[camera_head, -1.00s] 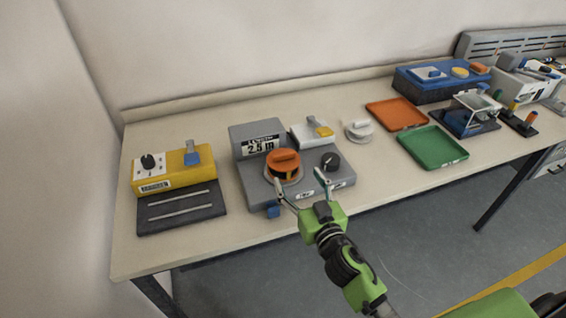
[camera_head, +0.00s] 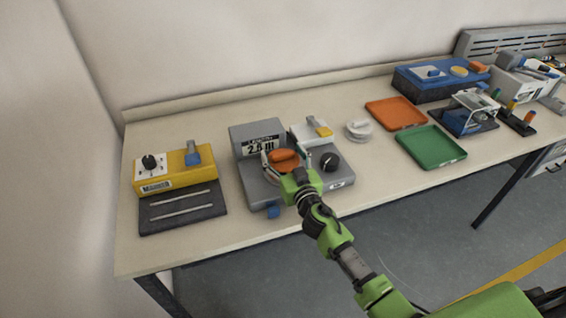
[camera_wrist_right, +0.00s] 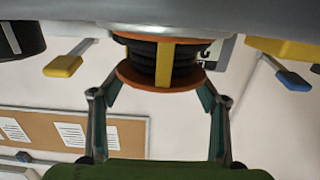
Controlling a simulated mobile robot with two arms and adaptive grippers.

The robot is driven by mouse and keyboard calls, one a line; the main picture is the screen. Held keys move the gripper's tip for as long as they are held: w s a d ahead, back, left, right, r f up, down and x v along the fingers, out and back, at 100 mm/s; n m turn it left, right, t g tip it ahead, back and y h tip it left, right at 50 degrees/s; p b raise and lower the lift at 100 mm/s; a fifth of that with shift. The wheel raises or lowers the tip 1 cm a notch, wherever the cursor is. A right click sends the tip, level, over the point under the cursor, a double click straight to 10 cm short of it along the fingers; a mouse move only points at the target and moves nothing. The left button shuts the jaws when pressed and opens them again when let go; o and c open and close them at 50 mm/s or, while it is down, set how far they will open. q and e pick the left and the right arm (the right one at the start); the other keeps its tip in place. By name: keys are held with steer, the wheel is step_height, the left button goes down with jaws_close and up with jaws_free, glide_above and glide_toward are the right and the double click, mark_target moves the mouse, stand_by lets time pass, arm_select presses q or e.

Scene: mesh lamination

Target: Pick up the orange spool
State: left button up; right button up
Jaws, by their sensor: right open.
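The orange spool (camera_head: 284,157) sits on the grey weighing device (camera_head: 256,190), whose display stands behind it. In the right wrist view the spool (camera_wrist_right: 160,78) has orange flanges, dark windings and a yellow strip. My right gripper (camera_head: 285,156) is open, with its fingers on either side of the spool. In the right wrist view the right gripper's fingertips (camera_wrist_right: 158,92) flank the near flange; the right-hand finger lies close to it, and whether either touches is unclear. My left gripper is not in view.
A dark knob (camera_head: 329,161) and a white-and-yellow unit (camera_head: 311,133) are close to the spool. A yellow device (camera_head: 174,170) stands left. A white spool-like part (camera_head: 359,130), an orange tray (camera_head: 397,113) and a green tray (camera_head: 432,147) lie right. The table's front edge is clear.

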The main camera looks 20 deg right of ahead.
steer(key=c, duration=1.3)
steer(key=shift+c, duration=0.4)
steer(key=shift+r, duration=0.15)
